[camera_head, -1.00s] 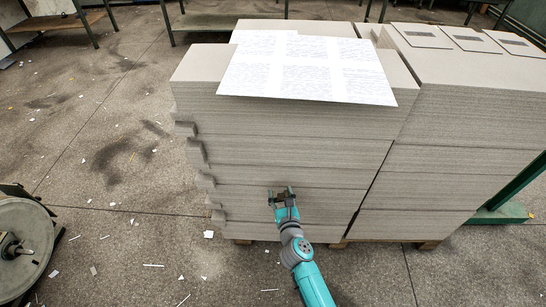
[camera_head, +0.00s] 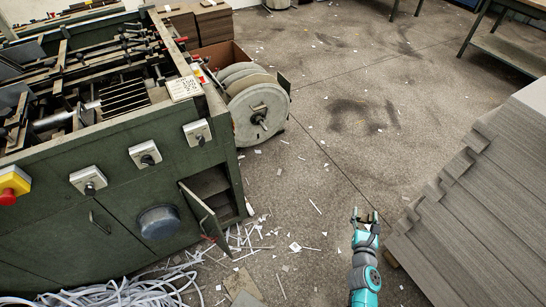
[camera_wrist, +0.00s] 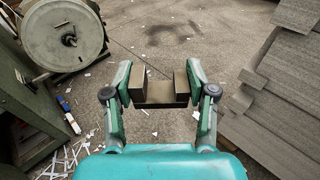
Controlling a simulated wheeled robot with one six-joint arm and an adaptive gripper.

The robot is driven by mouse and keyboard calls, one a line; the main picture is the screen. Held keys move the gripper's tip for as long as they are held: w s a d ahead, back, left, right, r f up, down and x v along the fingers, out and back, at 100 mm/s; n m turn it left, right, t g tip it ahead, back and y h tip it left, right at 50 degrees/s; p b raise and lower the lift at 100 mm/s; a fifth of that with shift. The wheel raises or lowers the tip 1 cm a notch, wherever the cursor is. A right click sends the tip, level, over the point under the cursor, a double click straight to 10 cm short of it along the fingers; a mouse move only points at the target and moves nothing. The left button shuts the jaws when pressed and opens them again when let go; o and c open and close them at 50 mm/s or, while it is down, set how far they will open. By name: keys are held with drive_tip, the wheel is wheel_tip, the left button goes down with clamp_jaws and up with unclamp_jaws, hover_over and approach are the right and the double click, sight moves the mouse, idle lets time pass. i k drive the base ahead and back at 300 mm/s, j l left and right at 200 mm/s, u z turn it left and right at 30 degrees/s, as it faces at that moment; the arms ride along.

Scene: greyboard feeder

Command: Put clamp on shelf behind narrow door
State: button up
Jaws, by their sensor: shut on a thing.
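My gripper (camera_head: 365,218) is out over the floor at the lower right of the head view, left of the board stack. In the wrist view my gripper (camera_wrist: 160,88) is shut on the clamp (camera_wrist: 139,84), a dark, brownish U-shaped piece between the two fingers. In the head view the clamp is too small to make out clearly. The narrow door (camera_head: 206,215) is on the green machine at left and stands open, swung outward. Behind it is a dark compartment with a shelf (camera_head: 211,188) partly in view. My gripper is well to the right of this opening.
The green machine (camera_head: 60,240) fills the left, with knobs and a round cap. Large reels (camera_head: 262,112) stand at its far corner. A greyboard stack (camera_head: 490,210) is at right. Open floor lies between.

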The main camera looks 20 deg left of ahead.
sight(207, 189)
drive_tip(key=i+j+u, duration=0.2)
drive_tip(key=i+u, duration=0.15)
drive_tip(key=i+j+u, duration=0.1)
drive_tip(key=i+u, duration=0.25)
drive_tip(key=i, duration=0.2)
